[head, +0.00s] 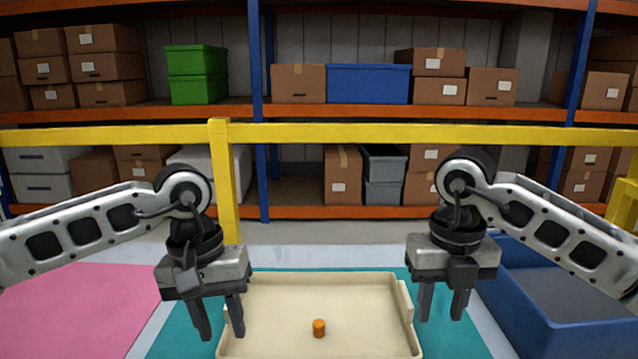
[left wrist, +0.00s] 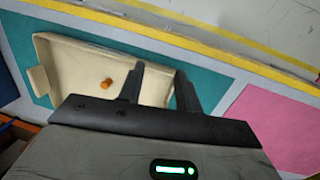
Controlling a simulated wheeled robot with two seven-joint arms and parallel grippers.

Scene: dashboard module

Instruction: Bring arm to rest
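My left gripper (head: 220,318) hangs fingers-down at the left edge of a cream tray (head: 270,315). Its two fingers are apart with nothing between them; they also show apart in the left wrist view (left wrist: 160,88). My right gripper (head: 441,303) hangs fingers-down just right of the tray, its fingers apart and empty. In the left wrist view the orange cylinder (left wrist: 106,84) and tray (left wrist: 75,60) appear left of the fingers.
The tray lies on a teal mat (head: 455,335). A pink mat (head: 75,305) is at left, and a blue bin (head: 520,270) is at right. A yellow rail (head: 350,133) crosses behind, before shelves with boxes (head: 298,83).

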